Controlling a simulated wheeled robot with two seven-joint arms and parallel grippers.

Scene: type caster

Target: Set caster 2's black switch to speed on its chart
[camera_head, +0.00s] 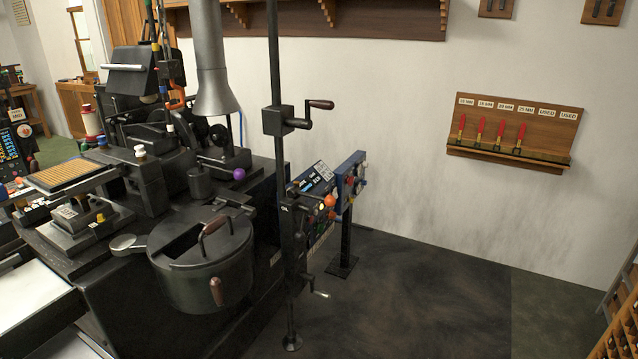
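A large black type caster (122,290) with a round lidded pot (200,275) fills the left and middle of the head view. At its right side is a dark control panel (318,215) with a small lit blue display, an orange knob (330,201) and other small controls, seen at a steep angle. A blue panel (346,170) on a black post stands just behind it. Another lit panel (10,150) is partly cut off at the left edge. I cannot make out the black switch, a readable chart or a caster number. Neither of my grippers is in view.
A tall black pole (275,60) with crank handles (318,104) stands before the control panel. A wooden wall rack (510,152) holds several red-handled tools under labels. Dark floor (420,300) to the right is clear. Wooden shelving (625,330) stands at the lower right edge.

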